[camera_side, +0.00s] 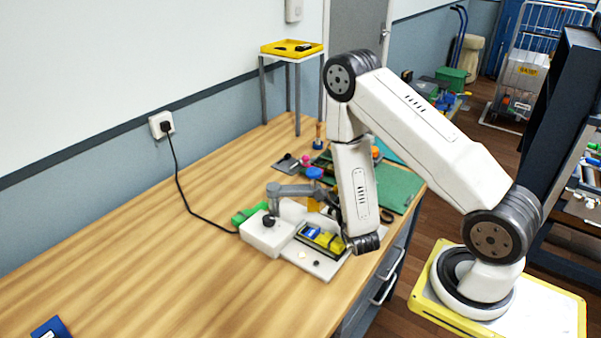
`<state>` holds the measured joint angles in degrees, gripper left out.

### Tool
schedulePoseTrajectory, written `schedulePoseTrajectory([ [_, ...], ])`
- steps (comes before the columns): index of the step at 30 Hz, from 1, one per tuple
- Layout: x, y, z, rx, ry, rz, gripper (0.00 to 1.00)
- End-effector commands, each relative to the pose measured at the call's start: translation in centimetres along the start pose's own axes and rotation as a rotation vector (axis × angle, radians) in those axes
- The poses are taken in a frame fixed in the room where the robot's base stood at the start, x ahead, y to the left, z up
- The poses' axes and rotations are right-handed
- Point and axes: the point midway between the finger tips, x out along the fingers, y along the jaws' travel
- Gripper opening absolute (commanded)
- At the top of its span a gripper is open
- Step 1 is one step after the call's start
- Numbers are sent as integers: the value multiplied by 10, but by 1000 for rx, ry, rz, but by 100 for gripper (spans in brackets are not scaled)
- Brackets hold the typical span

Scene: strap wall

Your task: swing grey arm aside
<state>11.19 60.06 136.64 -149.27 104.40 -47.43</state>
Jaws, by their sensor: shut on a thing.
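The grey arm (292,190) reaches across above a white block-and-plate fixture (267,236) on the wooden table. Its left end stands on a short grey post, and a blue knob (314,173) sits at its right end. My gripper (325,203) is small in the picture and partly hidden by my own white wrist links. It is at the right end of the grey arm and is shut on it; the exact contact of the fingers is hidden. Below the arm, a tray in the fixture holds a blue and yellow item (321,238).
A green object (249,213) lies behind the white block, and a black cable (186,196) runs to the wall socket. Green mats (399,188) and small parts lie to the right and behind. The table's left front is mostly clear.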

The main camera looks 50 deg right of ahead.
Motion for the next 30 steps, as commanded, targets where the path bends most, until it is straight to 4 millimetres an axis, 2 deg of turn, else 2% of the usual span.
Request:
schedulePoseTrajectory([
  [7,1,0,2,2,-5,-4,0],
  [8,1,0,2,2,-5,-4,40],
  [9,1,0,2,2,-5,-4,53],
  [11,1,0,2,2,-4,-3,71],
  [23,-2,0,1,1,-1,-1,71],
  [30,-17,1,0,-1,0,2,71],
])
